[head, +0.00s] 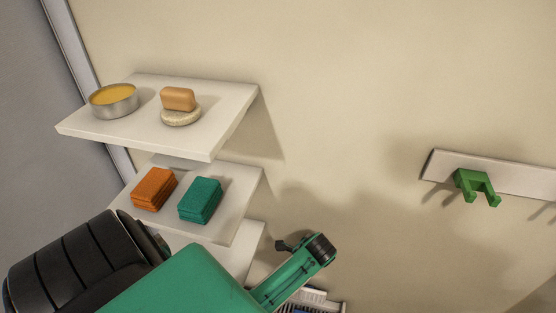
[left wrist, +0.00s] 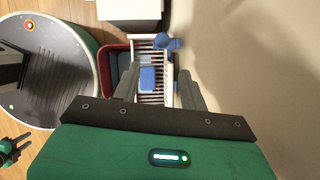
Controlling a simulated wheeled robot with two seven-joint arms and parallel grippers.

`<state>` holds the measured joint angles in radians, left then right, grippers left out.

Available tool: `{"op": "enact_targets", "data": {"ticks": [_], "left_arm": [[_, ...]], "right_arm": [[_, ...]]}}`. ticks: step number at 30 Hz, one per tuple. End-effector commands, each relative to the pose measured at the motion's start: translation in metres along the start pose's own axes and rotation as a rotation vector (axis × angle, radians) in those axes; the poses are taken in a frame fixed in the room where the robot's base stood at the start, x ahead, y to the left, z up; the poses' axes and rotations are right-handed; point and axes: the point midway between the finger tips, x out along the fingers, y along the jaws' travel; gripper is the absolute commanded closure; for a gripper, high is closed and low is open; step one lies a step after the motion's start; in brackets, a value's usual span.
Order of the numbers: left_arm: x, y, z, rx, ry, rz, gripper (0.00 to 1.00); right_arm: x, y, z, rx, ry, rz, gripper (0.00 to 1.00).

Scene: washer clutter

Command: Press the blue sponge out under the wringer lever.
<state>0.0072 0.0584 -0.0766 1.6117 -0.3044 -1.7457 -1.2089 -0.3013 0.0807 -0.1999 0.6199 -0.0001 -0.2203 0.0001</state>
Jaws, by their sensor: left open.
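The blue sponge (left wrist: 147,78) lies on a white slatted rack (left wrist: 143,43) in the left wrist view. My left gripper (left wrist: 158,88) is open above the rack, its two grey fingers on either side of the sponge in the picture. I cannot tell how far above the sponge they are. A blue knob-like part (left wrist: 166,43), perhaps the lever's end, shows at the rack's wall side. In the head view my green arm covers the lower middle, and the fingers and sponge are hidden. A small dark green part (left wrist: 12,149) at the left edge may be my right gripper.
A red bin (left wrist: 106,57) stands beside the rack.

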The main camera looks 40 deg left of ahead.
Motion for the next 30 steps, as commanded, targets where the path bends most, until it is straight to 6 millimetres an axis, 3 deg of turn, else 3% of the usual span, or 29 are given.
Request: {"op": "enact_targets", "data": {"ticks": [3,7,21,30], "left_arm": [[-0.012,-0.002,0.006,0.016,-0.008,0.007,0.57],[-0.004,-0.001,0.007,0.019,-0.011,0.011,0.57],[0.09,0.0,0.008,0.018,-0.01,0.011,0.57],[0.122,0.0,0.008,0.018,-0.009,0.009,0.57]], "right_arm": [[-0.001,0.001,-0.002,0.0,0.002,0.0,0.64],[-0.001,0.0,-0.002,0.0,0.002,0.0,0.64],[-0.002,0.0,-0.002,0.0,0.002,0.0,0.64],[-0.001,0.0,-0.002,0.0,0.002,0.0,0.64]]}}
